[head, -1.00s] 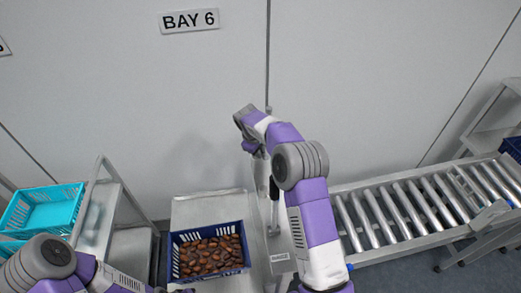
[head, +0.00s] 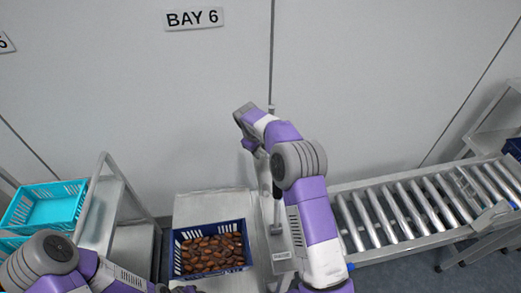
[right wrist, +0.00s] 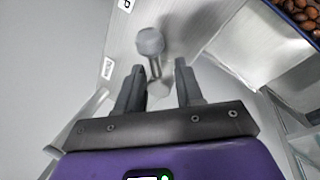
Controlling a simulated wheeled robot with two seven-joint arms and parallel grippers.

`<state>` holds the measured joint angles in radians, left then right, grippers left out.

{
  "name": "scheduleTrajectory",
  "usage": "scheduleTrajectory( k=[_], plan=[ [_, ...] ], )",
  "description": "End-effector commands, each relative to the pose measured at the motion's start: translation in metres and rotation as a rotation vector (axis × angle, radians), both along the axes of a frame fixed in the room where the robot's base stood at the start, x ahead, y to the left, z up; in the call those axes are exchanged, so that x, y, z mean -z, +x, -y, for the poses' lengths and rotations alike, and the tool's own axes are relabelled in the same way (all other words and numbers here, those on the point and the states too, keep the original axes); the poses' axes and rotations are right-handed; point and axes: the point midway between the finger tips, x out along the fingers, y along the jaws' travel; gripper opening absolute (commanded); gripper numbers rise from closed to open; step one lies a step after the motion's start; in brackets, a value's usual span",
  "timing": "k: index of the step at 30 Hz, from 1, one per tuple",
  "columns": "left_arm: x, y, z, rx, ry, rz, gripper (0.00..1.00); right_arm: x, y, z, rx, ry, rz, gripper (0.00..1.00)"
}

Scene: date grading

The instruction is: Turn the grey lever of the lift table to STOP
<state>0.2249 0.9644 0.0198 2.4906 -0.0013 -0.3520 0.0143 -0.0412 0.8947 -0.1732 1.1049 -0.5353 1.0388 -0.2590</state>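The grey lever (right wrist: 155,62), with a round knob on its end, shows in the right wrist view between and just beyond the fingertips of my right gripper (right wrist: 158,75). The fingers are apart on either side of its stem, and I see no clear contact. In the head view my right gripper (head: 262,160) hangs above the side of the lift table (head: 205,207), largely hidden by its own wrist and arm. A blue crate (head: 248,250) of brown dates stands on the table. A bit of my left gripper (head: 183,289) shows at the bottom edge, its fingers unclear.
A small white label (right wrist: 107,68) left of the lever is too small to read; another label (right wrist: 125,5) shows a "P". A roller conveyor (head: 405,210) runs to the right. A rack with a turquoise crate (head: 45,205) stands left. A wall is behind.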

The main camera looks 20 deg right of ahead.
Motion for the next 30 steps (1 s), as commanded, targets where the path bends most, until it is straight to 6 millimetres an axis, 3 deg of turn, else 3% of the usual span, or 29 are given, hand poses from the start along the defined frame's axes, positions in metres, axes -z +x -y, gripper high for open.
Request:
scheduleTrajectory(
  k=[8, 15, 21, 30],
  plan=[
    [0.000, 0.000, 0.000, 0.000, 0.000, 0.000, 0.43, -0.009, -0.001, -0.001, 0.001, -0.003, -0.002, 0.36],
    [-0.002, 0.000, 0.000, 0.000, 0.000, 0.000, 0.43, -0.048, -0.005, -0.012, 0.000, -0.001, 0.002, 0.36],
    [-0.003, 0.000, 0.000, 0.000, 0.000, 0.000, 0.43, -0.069, -0.008, -0.019, -0.001, -0.001, -0.001, 0.36],
    [-0.003, 0.000, 0.000, 0.000, 0.000, 0.000, 0.43, -0.073, -0.008, -0.020, 0.000, -0.001, -0.002, 0.36]
  ],
)
